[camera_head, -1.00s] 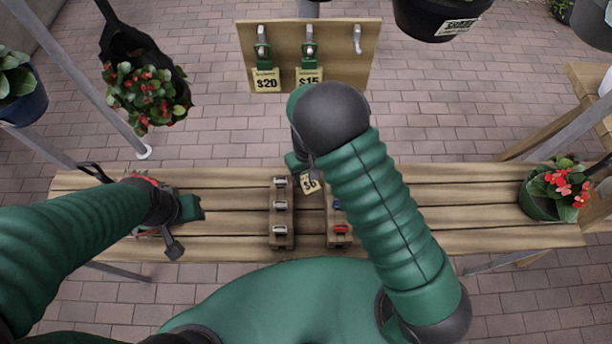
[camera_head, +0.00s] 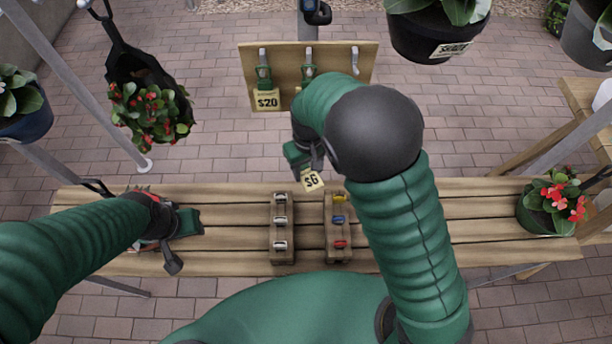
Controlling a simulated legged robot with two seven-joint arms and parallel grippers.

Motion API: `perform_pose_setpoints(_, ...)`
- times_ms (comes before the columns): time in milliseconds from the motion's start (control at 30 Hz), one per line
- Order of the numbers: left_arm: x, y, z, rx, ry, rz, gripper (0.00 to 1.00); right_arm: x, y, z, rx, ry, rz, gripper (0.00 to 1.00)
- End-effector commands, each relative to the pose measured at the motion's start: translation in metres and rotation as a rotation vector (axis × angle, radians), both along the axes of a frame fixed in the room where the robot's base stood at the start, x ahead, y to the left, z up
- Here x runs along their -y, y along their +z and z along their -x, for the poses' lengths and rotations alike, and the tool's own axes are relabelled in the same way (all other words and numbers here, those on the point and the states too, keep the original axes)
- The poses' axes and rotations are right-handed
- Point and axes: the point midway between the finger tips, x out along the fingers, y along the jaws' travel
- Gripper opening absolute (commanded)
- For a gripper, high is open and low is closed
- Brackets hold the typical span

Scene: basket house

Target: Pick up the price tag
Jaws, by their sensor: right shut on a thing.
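A cream price tag (camera_head: 312,181) marked "$6" hangs at my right gripper (camera_head: 303,163), which is shut on it. The tag is tilted and appears above the back edge of the table, near the wooden blocks. My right arm hides part of the gripper. My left gripper (camera_head: 183,222) is low over the left part of the table; its fingers are too small and dark to tell whether they are open. Another tag, marked "$20" (camera_head: 267,100), hangs from the left hook of the upright wooden board (camera_head: 287,62).
Two wooden blocks, left (camera_head: 282,255) and right (camera_head: 338,255), hold small coloured items on the slatted table (camera_head: 480,225). A potted red-flowered plant (camera_head: 548,205) stands at the right end. Dark hanging pots (camera_head: 440,35) are overhead. The board's right hook (camera_head: 355,60) looks empty.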

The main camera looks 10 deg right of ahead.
Motion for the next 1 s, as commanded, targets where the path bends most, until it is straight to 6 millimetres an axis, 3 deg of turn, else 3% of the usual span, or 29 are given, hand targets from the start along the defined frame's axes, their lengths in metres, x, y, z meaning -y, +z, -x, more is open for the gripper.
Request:
perform_pose_setpoints(600, 0.000, -0.014, 0.000, 0.000, 0.000, 0.000, 0.36, 0.135, -0.005, 0.055, -0.006, -0.010, 0.001, 0.02)
perform_pose_setpoints(800, 0.000, -0.016, 0.000, 0.000, 0.000, 0.000, 0.36, 0.160, -0.004, 0.064, -0.005, -0.006, 0.002, 0.02)
perform_pose_setpoints(1000, 0.000, -0.016, 0.000, 0.000, 0.000, 0.000, 0.36, 0.164, -0.004, 0.066, -0.006, -0.003, 0.002, 0.02)
